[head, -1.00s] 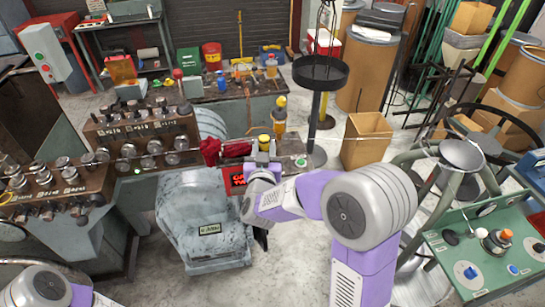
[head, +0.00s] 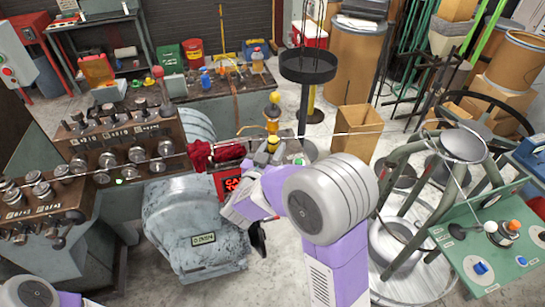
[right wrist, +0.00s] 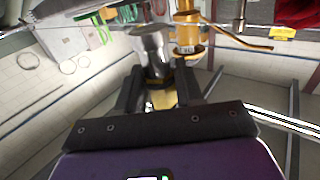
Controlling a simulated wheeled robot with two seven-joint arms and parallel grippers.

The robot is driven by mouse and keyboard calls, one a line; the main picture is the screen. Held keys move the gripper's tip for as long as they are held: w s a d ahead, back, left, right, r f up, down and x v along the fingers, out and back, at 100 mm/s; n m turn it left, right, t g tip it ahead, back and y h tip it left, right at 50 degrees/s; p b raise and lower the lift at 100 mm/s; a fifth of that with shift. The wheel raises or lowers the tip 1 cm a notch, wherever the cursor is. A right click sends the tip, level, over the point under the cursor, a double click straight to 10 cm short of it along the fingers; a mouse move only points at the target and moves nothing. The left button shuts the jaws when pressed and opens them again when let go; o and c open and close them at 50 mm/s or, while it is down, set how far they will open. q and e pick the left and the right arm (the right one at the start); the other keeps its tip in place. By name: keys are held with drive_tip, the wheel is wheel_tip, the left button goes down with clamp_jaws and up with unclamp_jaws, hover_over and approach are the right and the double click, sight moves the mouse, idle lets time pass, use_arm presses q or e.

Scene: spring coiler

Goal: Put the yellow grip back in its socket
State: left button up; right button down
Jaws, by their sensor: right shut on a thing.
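My right gripper (head: 265,160) is shut on the yellow grip (head: 273,143), which shows as a small yellow top above the jaws in the head view. In the right wrist view, the gripper (right wrist: 160,88) has a yellow part (right wrist: 162,99) between its dark fingers, with a grey metal cylinder (right wrist: 150,45) just beyond. A yellow upright fitting (head: 272,113) stands just behind the grip; in the right wrist view it shows with a side lever (right wrist: 188,35). I cannot make out the socket for certain. My left gripper is out of view.
A red cloth (head: 200,155) and a red sign (head: 230,184) lie left of the gripper. A thin rod or wire crosses near it. A round black tray on a stand (head: 308,68) and a cardboard box (head: 357,134) stand to the right. The lever console (head: 125,140) is left.

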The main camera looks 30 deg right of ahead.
drive_tip(key=shift+w+f, duration=0.1)
drive_tip(key=shift+f, duration=0.9)
drive_tip(key=shift+f+b, duration=0.25)
drive_tip(key=shift+b, duration=0.05)
drive_tip(key=c, duration=0.7)
unclamp_jaws()
drive_tip(key=shift+r, duration=0.1)
